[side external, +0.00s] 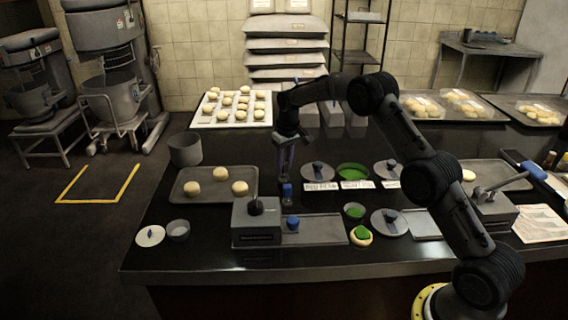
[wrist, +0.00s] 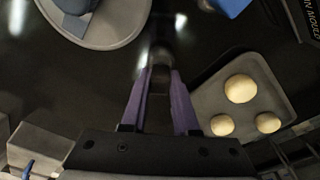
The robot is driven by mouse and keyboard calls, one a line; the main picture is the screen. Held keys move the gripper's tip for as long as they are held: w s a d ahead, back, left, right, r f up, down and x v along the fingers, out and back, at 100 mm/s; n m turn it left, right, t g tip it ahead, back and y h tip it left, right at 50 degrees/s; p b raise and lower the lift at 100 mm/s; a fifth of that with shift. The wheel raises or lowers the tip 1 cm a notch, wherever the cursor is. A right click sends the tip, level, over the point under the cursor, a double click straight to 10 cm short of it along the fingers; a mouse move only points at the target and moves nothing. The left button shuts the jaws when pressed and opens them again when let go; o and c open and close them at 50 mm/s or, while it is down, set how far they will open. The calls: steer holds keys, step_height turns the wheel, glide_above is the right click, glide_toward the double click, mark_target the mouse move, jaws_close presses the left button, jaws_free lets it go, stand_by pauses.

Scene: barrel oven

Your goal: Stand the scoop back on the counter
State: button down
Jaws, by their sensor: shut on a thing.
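My gripper (side external: 286,172) points down over the dark counter (side external: 190,245), between the tray of buns and a lid with a blue knob. In the wrist view, its two purple fingers (wrist: 159,90) are shut on a small dark piece, which I take to be the scoop (wrist: 160,62). Its far end is dim against the black counter, so I cannot tell its full shape or whether it touches the counter. In the side view, a small blue piece (side external: 287,190) shows just below the fingertips; I cannot tell whether it belongs to the scoop.
A grey tray (side external: 184,192) with three buns lies left of my gripper. Knobbed lids (side external: 318,170), a bowl of green filling (side external: 352,172) and labels stand to the right. A grey press box (side external: 256,235) stands in front.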

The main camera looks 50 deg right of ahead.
steer(key=shift+f, duration=0.45)
stand_by(0.5)
steer(key=c, duration=0.6)
jaws_free()
